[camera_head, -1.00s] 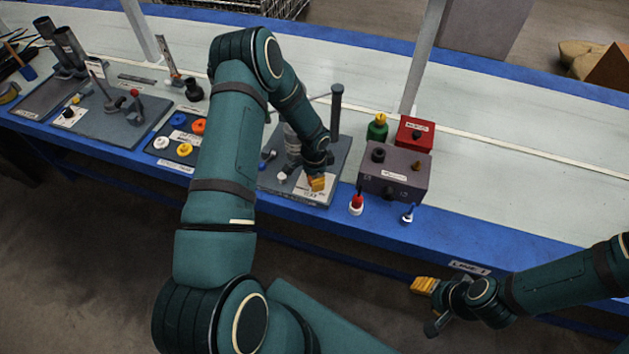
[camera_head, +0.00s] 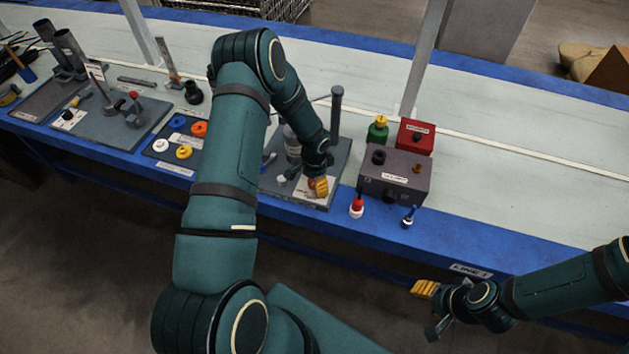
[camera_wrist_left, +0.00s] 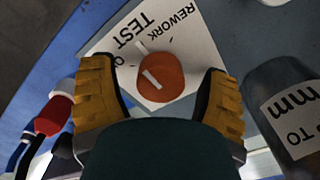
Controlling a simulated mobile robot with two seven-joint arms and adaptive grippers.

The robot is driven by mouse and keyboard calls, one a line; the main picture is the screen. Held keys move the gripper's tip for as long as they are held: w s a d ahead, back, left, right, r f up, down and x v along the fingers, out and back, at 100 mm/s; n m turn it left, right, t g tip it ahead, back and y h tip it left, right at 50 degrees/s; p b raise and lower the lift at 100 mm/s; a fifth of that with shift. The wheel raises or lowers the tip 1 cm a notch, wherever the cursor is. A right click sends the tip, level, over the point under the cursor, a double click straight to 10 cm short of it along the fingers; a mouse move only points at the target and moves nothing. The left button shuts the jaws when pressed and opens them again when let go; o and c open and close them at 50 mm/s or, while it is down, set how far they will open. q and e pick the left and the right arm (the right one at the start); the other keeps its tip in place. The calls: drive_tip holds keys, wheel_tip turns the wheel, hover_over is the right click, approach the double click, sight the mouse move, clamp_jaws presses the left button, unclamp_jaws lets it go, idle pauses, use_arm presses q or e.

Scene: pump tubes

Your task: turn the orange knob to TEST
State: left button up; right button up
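The orange knob (camera_wrist_left: 160,77) is round with white marks on its top and near its edge. It sits on a white label (camera_wrist_left: 185,30) reading TEST and REWORK, with a further word partly hidden. TEST lies up and left of the knob in the left wrist view, and REWORK lies above it. My left gripper (camera_wrist_left: 160,98) is open, with yellow fingers on either side of the knob and a gap to each. In the head view this gripper (camera_head: 319,187) is over the front of the grey plate. My right gripper (camera_head: 428,300) hangs in front of the table.
A dark cylinder (camera_wrist_left: 285,105) with a label stands close right of my left fingers. A red-and-white part (camera_wrist_left: 54,115) is close on the left. A purple-grey box (camera_head: 395,177) stands right of the plate. A tray with colored rings (camera_head: 172,147) is left.

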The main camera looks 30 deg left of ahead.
use_arm(q)
wheel_tip(320, 180, up, 12)
idle(0.7)
idle(0.4)
